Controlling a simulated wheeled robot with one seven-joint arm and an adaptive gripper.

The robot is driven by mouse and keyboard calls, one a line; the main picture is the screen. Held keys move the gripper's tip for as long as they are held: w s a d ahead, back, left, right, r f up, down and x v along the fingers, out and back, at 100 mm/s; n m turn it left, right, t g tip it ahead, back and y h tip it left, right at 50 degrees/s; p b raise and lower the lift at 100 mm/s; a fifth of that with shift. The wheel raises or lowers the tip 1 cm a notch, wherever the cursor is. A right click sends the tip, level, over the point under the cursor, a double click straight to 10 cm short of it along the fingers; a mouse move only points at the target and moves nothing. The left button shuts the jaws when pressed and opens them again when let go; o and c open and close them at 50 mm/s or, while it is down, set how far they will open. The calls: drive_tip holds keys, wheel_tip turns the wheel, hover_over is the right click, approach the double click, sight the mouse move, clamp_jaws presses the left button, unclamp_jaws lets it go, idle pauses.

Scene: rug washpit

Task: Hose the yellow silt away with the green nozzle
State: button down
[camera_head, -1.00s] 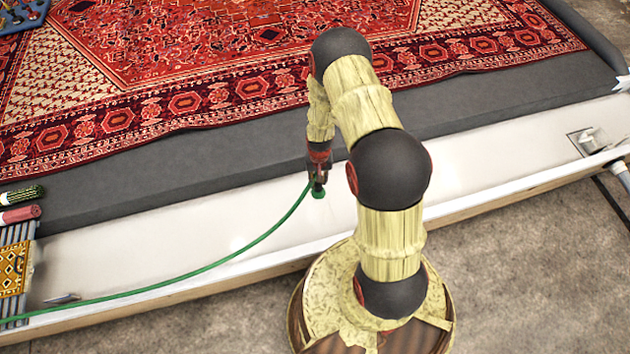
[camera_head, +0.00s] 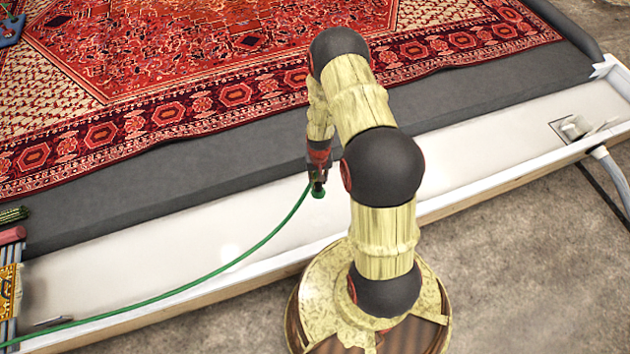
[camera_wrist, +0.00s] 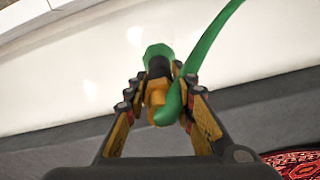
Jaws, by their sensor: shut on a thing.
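My gripper (camera_head: 318,176) is shut on the green nozzle (camera_head: 318,191) and holds it over the white trough (camera_head: 180,258), by the dark grey ledge. In the wrist view the nozzle (camera_wrist: 158,55) sits between my fingers, its green head pointing away over the white surface. A green hose (camera_head: 262,243) runs from the nozzle down to the left along the trough; in the wrist view the hose (camera_wrist: 208,45) crosses the right finger's side. I see no yellow silt on the visible white surface, and no water leaving the nozzle. My arm hides part of the trough.
A red patterned rug (camera_head: 190,55) lies on the grey ledge (camera_head: 170,165) behind. A drain fitting (camera_head: 575,128) sits at the trough's right end, with a grey pipe (camera_head: 610,170) outside. Rolled pieces (camera_head: 12,235) and a rack stand at the left. Concrete floor (camera_head: 530,250) is open in front.

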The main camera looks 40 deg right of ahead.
drive_tip(key=s+d+r+p, duration=0.1)
drive_tip(key=d+r+p, duration=0.1)
drive_tip(key=d+r, duration=0.2)
drive_tip(key=shift+d, duration=0.3)
idle(1.3)
idle(0.5)
